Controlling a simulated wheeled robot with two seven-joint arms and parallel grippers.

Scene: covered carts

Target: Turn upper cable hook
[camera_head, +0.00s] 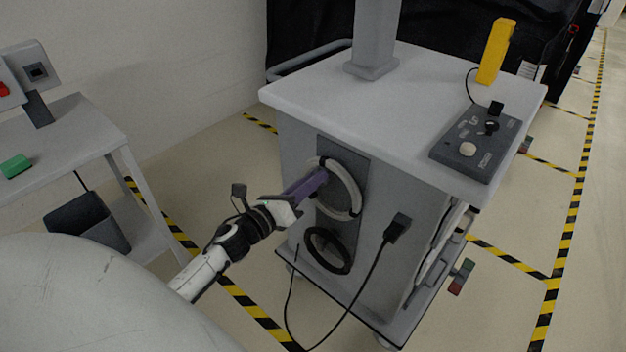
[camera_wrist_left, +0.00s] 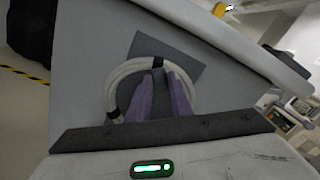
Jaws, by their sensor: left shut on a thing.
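The upper cable hook is on a dark plate (camera_head: 364,164) on the side of the grey cart; it is mostly hidden by my fingers. A pale coiled cable (camera_head: 355,196) with black bands hangs around it, and the coil also shows in the left wrist view (camera_wrist_left: 123,78). My left gripper (camera_head: 322,176) reaches in from the left; its purple fingers are shut on the hook inside the top of the coil. In the left wrist view the fingertips (camera_wrist_left: 162,74) are close together below a black piece at the coil's top. My right gripper is not in view.
A black ring (camera_head: 345,262) sits lower on the same cart side, with a black plug and cord (camera_head: 396,229) right of it. The cart top (camera_head: 415,85) holds a control box (camera_head: 475,145) and a yellow device (camera_head: 496,52). A grey side table (camera_head: 75,130) stands left.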

